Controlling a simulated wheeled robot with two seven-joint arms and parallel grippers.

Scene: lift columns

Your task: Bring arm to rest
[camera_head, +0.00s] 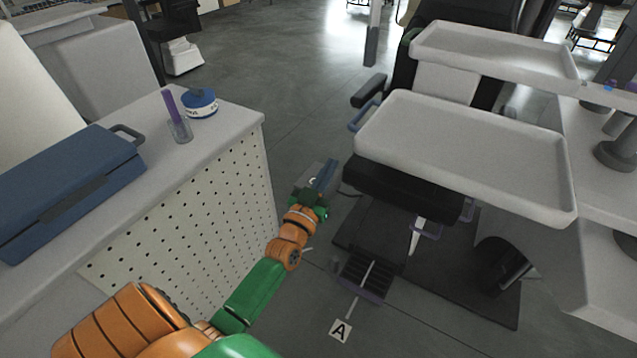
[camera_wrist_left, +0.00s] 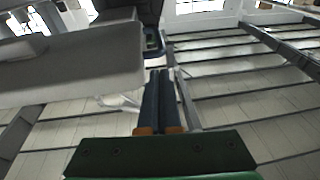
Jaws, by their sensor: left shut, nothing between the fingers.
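My left arm, orange and green, reaches from the bottom left in the head view. Its left gripper (camera_head: 326,174) is beyond the corner of the left counter, over the floor and left of the dark lift column base. In the left wrist view the two dark fingers (camera_wrist_left: 161,92) lie side by side, shut with nothing between them. My right gripper is in neither view.
A perforated counter (camera_head: 190,225) stands left, with a blue toolbox (camera_head: 70,185), a blue-and-white round container (camera_head: 200,104) and a purple item in a clear cup (camera_head: 179,128). White trays (camera_head: 470,150) (camera_head: 495,55) stand right. Grey floor (camera_head: 300,75) lies between.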

